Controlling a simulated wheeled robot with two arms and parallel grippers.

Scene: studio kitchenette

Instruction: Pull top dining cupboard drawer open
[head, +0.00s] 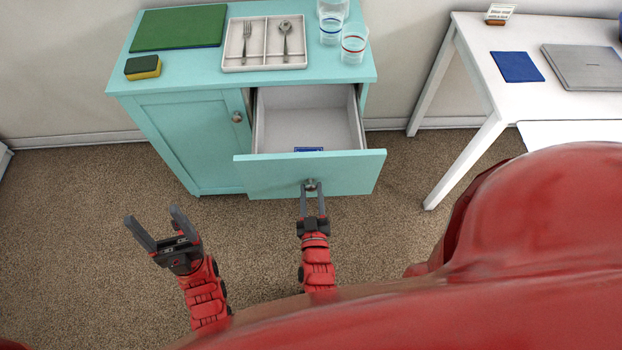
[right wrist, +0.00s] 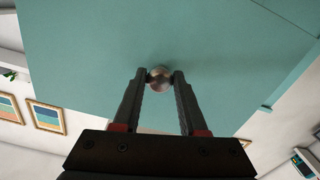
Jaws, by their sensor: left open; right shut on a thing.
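The dining cupboard (head: 180,135) is turquoise. Its top drawer (head: 345,172) is pulled well out, and the grey inside shows with a small blue item (head: 309,149) near the front. My right gripper (head: 312,187) is shut on the round metal drawer knob (right wrist: 160,76). In the right wrist view its two fingers (right wrist: 160,82) sit on either side of the knob, in front of the turquoise drawer front (right wrist: 110,45). My left gripper (head: 155,220) is open and empty, over the carpet to the left of the drawer and in front of the cupboard door.
On the cupboard top are a green board (head: 180,27), a sponge (head: 142,67), a cutlery tray (head: 233,57) with a fork and spoon, and glasses (head: 354,44). A white desk (head: 480,50) with a laptop (head: 585,67) stands right. Carpet (head: 80,230) at left is clear.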

